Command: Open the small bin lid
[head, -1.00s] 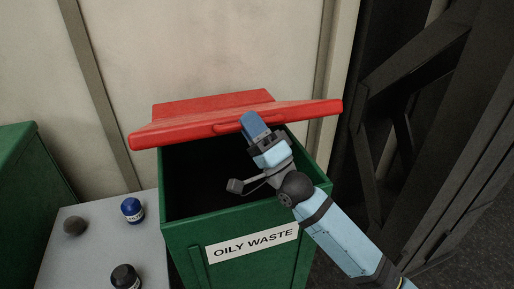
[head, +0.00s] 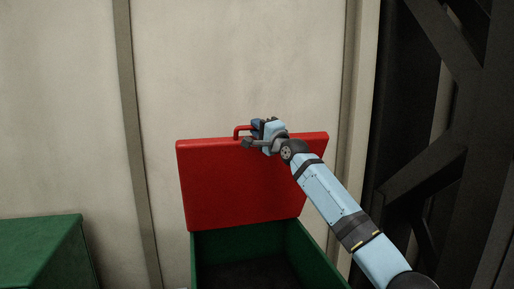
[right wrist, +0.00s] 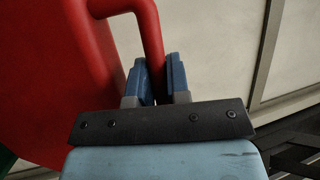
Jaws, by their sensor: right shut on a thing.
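The red bin lid (head: 240,185) stands raised, close to upright, at the back of the green bin (head: 320,258) in the head view. The bin's dark inside shows below it. My right gripper (head: 256,129) is at the lid's upper edge. It is shut on the red lid handle (head: 238,130). In the right wrist view, the blue fingers (right wrist: 158,82) close around one leg of the red handle (right wrist: 150,35), with the lid (right wrist: 50,80) to the left. My left gripper is not in view.
A pale panelled wall (head: 230,60) stands behind the lid. Another green bin (head: 40,250) is at the lower left. A dark steel frame (head: 440,130) rises on the right, beyond my right arm.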

